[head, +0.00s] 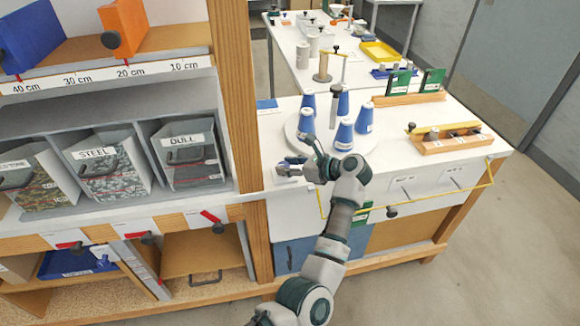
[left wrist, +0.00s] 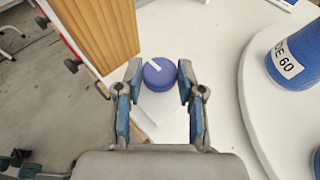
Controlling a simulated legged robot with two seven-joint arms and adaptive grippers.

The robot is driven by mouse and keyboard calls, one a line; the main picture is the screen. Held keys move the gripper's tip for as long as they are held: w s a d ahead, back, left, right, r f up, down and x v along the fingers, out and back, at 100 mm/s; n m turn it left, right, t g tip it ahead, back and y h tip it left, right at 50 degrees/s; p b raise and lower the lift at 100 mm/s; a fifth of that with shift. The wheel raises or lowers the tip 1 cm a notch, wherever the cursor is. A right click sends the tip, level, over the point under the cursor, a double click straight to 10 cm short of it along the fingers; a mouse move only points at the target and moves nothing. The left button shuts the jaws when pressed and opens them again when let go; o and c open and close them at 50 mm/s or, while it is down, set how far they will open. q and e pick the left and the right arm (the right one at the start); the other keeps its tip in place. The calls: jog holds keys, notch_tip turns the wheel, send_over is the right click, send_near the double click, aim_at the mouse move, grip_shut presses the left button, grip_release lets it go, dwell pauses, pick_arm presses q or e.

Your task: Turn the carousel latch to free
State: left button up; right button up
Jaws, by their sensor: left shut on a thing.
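The carousel (head: 291,130) is a white round plate on the white bench, with several blue cones standing around its post; its edge also shows at the right of the left wrist view (left wrist: 248,100). The carousel latch is a round blue knob with a white pointer bar (left wrist: 158,72) on a small white plate beside the carousel. The pointer slants toward upper left in that view. My left gripper (left wrist: 160,80) has its fingers on both sides of the knob and is shut on it. In the head view my left gripper (head: 293,166) is at the bench's left front. My right gripper is not in view.
A wooden shelf post (head: 236,90) stands close left of the latch. A cone marked 60 (left wrist: 295,55) stands near my fingers. A wooden block fixture (head: 445,143) and green brackets (head: 432,80) sit to the right. A yellow cord (head: 440,200) runs along the bench front.

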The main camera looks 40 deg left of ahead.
pick_arm(q)
jog(key=shift+w+d+r, duration=0.1)
jog(key=o, duration=1.1)
jog(key=shift+w, duration=0.1)
jog(key=shift+o, duration=0.2)
jog(key=shift+d, duration=0.1)
jog(key=v, duration=1.2)
